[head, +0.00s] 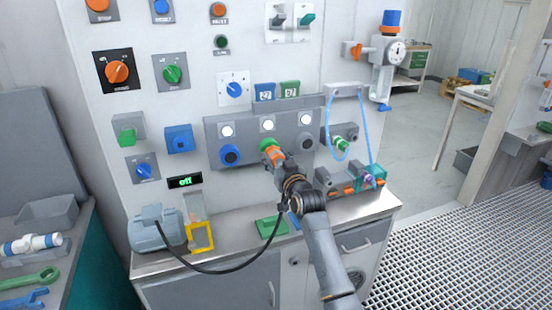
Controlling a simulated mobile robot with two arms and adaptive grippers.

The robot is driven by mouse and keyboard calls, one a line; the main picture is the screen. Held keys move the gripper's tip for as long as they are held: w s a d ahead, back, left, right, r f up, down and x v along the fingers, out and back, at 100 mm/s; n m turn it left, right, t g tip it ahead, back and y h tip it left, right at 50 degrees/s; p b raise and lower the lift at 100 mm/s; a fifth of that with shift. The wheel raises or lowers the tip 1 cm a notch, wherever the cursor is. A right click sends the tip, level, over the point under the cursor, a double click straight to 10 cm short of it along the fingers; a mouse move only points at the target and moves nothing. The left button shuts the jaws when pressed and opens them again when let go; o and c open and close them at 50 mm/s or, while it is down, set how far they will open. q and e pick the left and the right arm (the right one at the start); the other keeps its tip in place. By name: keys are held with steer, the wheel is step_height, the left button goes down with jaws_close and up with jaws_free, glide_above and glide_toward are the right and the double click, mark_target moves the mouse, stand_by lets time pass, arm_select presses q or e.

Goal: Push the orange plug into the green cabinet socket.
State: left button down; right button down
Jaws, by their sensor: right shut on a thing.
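The orange plug (276,156) is in my right gripper (280,161), which is shut on it. The plug points at the grey socket panel on the cabinet front. The green socket (267,144) shows as a green rim just beyond the plug's front end, in the middle of the panel. The plug and gripper hide much of this socket. I cannot tell whether the plug touches the socket or is partly in it. A black cable (215,271) runs from the blue-grey box (155,236) up toward the plug. My left gripper is not in view.
A blue socket (230,154) sits left on the panel (214,126). Knobs and switches fill the wall around it. A yellow frame (200,237) and a green block (271,227) are on the counter below. A light-blue hose (329,122) hangs to the right.

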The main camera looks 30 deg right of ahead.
steer(key=shift+r+p, duration=0.1)
steer(key=shift+p, duration=0.45)
stand_by(1.3)
steer(key=shift+w+d, duration=0.1)
steer(key=shift+w, duration=0.5)
stand_by(0.4)
steer(key=c, duration=0.6)
jaws_free()
steer(key=shift+s, duration=0.15)
steer(key=shift+s, duration=0.3)
steer(key=v, duration=1.1)
